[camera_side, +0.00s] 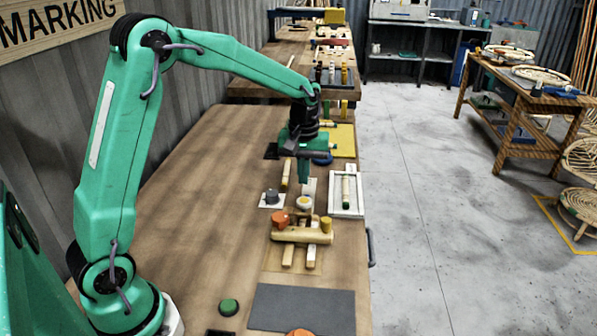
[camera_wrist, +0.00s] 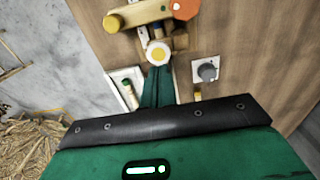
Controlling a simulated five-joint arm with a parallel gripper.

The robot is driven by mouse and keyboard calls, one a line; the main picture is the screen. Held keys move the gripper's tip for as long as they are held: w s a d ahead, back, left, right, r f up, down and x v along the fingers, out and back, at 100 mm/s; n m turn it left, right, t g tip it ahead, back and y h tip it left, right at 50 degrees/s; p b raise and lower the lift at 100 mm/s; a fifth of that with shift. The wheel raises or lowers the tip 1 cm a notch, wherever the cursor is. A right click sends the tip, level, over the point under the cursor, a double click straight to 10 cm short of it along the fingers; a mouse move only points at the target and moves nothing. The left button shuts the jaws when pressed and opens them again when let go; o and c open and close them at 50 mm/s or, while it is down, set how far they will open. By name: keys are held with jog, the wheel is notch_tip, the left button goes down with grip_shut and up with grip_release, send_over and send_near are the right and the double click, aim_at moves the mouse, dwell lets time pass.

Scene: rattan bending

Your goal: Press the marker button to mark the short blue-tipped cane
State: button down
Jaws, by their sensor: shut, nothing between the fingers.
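My gripper (camera_side: 303,182) is shut and empty, pointing down just above a round white button with a yellow centre (camera_side: 304,202). In the wrist view the closed fingertips (camera_wrist: 160,69) end right beside this button (camera_wrist: 158,53); I cannot tell whether they touch it. A green-tipped cane (camera_side: 346,187) lies on the white tray (camera_side: 334,209). Another short cane (camera_side: 285,173) lies left of my gripper. Two canes (camera_side: 287,255) stick out from under the wooden clamp bar (camera_side: 300,236).
A grey knob on a white plate (camera_side: 271,196) stands left of the button. The clamp has an orange knob (camera_side: 278,219) and a yellow knob (camera_side: 326,224). A dark grey mat (camera_side: 300,308) and a green button (camera_side: 228,307) are nearer. The bench's left side is bare.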

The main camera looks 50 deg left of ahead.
aim_at(303, 200)
jog(key=shift+f, duration=2.5)
jog(key=shift+f, duration=0.15)
jog(key=shift+f, duration=1.1)
notch_tip(303, 200, up, 15)
